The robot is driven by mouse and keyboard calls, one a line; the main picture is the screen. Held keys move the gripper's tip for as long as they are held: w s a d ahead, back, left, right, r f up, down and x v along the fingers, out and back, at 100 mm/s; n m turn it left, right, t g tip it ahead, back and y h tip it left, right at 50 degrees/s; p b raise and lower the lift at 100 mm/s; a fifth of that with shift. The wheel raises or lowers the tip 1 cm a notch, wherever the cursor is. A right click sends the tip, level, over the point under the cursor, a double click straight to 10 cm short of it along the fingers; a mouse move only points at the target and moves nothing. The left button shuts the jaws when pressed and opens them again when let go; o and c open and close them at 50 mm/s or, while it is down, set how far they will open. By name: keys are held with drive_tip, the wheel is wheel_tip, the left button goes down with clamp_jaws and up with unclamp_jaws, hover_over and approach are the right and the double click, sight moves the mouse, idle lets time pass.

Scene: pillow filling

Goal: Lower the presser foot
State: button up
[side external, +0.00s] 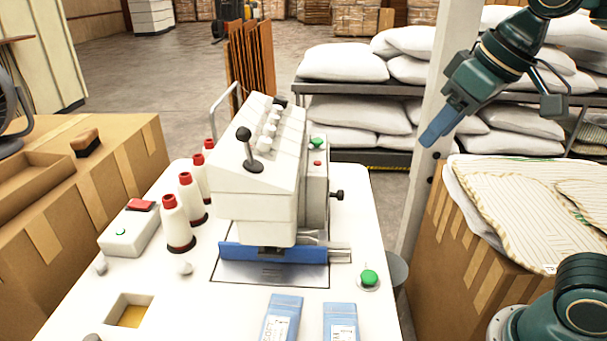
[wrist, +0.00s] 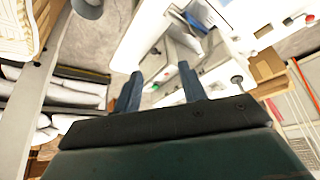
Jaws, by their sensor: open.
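The white sewing machine (side external: 255,205) stands on the white table (side external: 190,300) in the middle of the side view. A black ball-topped lever (side external: 247,150) rises from its sloped front, and a black knob (side external: 338,195) sticks out of its right side. A blue bar (side external: 275,256) crosses low over the metal plate (side external: 270,273); the presser foot itself I cannot make out clearly. My gripper (side external: 437,130) is high to the right of the machine, apart from it. In the wrist view its two blue fingers (wrist: 161,90) are spread, with nothing held between them.
Thread cones (side external: 176,222) and a switch box (side external: 130,230) stand left of the machine. A green button (side external: 369,278) and blue packets (side external: 282,318) lie at the front right. A white post (side external: 425,130) and pillow shelves (side external: 345,85) stand behind my gripper.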

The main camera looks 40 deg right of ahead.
drive_tip(key=w+a+r, duration=0.7)
drive_tip(key=w, duration=0.2)
drive_tip(key=n+g+y, duration=0.1)
approach(243, 136)
wheel_tip(243, 136, up, 3)
drive_tip(key=d, duration=0.2)
drive_tip(key=shift+a+r, duration=0.1)
drive_tip(key=shift+a, duration=0.1)
drive_tip(key=x, duration=1.3)
drive_tip(key=shift+a+f, duration=0.25)
drive_tip(key=shift+f, duration=0.1)
clamp_jaws()
